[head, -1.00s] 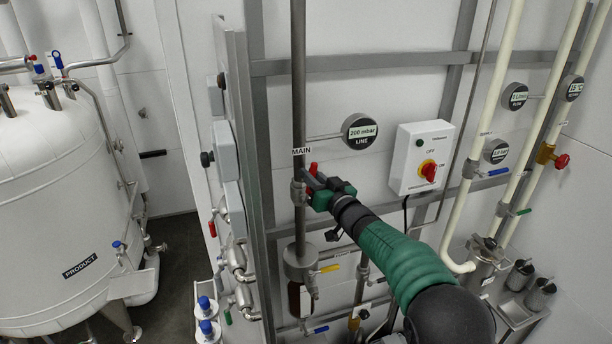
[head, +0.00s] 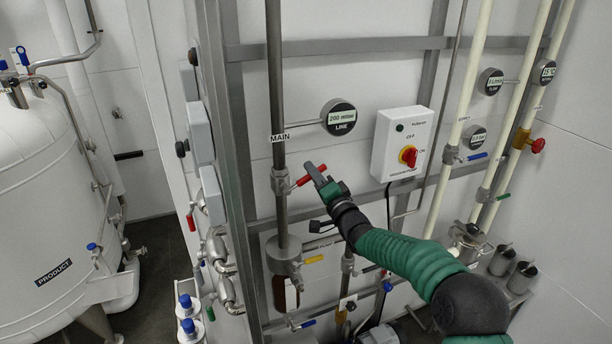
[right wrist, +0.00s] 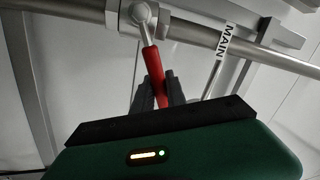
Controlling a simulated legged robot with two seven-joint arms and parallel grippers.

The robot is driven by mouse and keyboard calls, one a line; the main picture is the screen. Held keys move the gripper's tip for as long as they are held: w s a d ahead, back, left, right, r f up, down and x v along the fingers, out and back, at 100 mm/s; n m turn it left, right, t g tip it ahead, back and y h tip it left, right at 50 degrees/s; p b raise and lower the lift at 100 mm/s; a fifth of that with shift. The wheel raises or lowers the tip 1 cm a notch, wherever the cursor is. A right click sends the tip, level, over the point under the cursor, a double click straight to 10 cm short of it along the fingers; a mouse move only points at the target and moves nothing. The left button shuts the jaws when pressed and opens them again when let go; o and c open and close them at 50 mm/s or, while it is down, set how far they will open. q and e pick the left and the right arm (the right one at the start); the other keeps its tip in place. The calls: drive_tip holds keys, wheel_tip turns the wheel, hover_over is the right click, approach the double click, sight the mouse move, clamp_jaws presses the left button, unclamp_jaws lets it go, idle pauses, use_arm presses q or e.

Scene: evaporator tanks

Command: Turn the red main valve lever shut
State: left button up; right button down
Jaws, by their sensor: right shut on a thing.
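The red main valve lever (head: 304,181) sticks out to the right and slightly up from its grey valve body (head: 281,182), on the vertical pipe below the MAIN label (head: 279,138). My right gripper (head: 317,173) is shut on the outer part of the lever. In the right wrist view the red lever (right wrist: 153,65) runs from the round valve hub (right wrist: 141,14) down between the two dark fingers of my right gripper (right wrist: 160,93). The fingers hide part of the lever's grip. My left gripper is not in view.
A line gauge (head: 338,117) reading 200 mbar hangs above right of the lever. A white switch box (head: 402,143) with a red knob is further right. The product tank (head: 45,200) stands at the left.

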drive_tip(key=shift+w+d+f+m+t+h+b, duration=0.15)
drive_tip(key=shift+d+f+m+h+b, duration=0.1)
drive_tip(key=shift+f+m+b, duration=0.7)
drive_tip(key=shift+s+d+f+m+t+h+b, duration=0.1)
drive_tip(key=shift+d+f+m+h+b, duration=0.15)
drive_tip(key=shift+f+m+b, duration=0.7)
drive_tip(key=shift+w+d+f+m+t+h+b, duration=0.15)
drive_tip(key=shift+f+m+h+b, duration=0.25)
drive_tip(key=shift+m, duration=0.9)
drive_tip(key=shift+f, duration=0.15)
drive_tip(key=c, duration=1.8)
unclamp_jaws()
drive_tip(key=o, duration=0.5)
drive_tip(key=shift+s+d, duration=0.1)
drive_tip(key=shift+s, duration=0.05)
drive_tip(key=shift+c, duration=0.2)
drive_tip(key=b+v, duration=0.5)
drive_tip(key=v, duration=1.2)
drive_tip(key=shift+d, duration=0.3)
